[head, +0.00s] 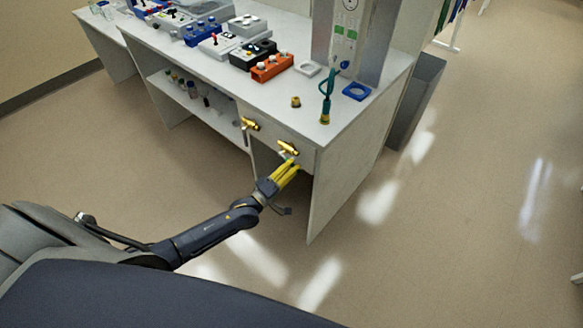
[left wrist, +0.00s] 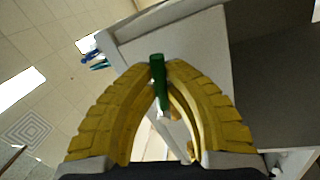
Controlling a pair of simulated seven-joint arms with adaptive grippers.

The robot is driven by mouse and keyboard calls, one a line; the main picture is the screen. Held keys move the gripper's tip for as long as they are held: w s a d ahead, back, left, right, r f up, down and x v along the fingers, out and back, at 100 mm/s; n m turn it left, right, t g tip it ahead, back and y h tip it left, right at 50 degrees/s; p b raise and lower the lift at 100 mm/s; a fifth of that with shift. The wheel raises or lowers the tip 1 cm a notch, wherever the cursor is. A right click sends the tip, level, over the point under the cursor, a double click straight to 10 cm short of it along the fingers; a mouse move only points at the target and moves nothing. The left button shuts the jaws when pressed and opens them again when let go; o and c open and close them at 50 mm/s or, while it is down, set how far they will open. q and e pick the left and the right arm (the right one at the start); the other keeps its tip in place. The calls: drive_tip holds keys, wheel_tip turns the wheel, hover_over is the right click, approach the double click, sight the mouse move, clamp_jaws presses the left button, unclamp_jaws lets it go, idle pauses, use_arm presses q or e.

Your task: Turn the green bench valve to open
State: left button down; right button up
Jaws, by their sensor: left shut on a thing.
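The green valve handle (left wrist: 158,75) shows in the left wrist view as a short green bar between my yellow fingertips. My left gripper (left wrist: 158,68) is shut on it, the fingertips meeting on either side. In the head view my left gripper (head: 293,164) reaches up to the bench front, just below the right-hand brass valve (head: 288,148). The green handle is too small and covered to make out there. A second brass valve (head: 250,124) sits to the left on the same front. My right gripper is not in view.
The white bench (head: 350,135) carries an orange button box (head: 272,67), a blue ring holder (head: 356,91) and a teal tap-like fitting (head: 326,98) near its front edge. A grey bin (head: 418,100) stands at the right. The floor in front is clear.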

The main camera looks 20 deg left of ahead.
use_arm(q)
drive_tip(key=shift+d+r+n+y, duration=0.1)
drive_tip(key=shift+r+n+y, duration=0.25)
drive_tip(key=shift+n, duration=0.65)
drive_tip(key=shift+d+r+n+y, duration=0.15)
drive_tip(key=shift+r+n, duration=0.4)
drive_tip(key=shift+n, duration=0.45)
drive_tip(key=shift+a, duration=0.15)
drive_tip(key=c, duration=1.4)
unclamp_jaws()
drive_tip(key=shift+c, duration=0.2)
drive_tip(key=v, duration=1.2)
drive_tip(key=shift+f, duration=0.15)
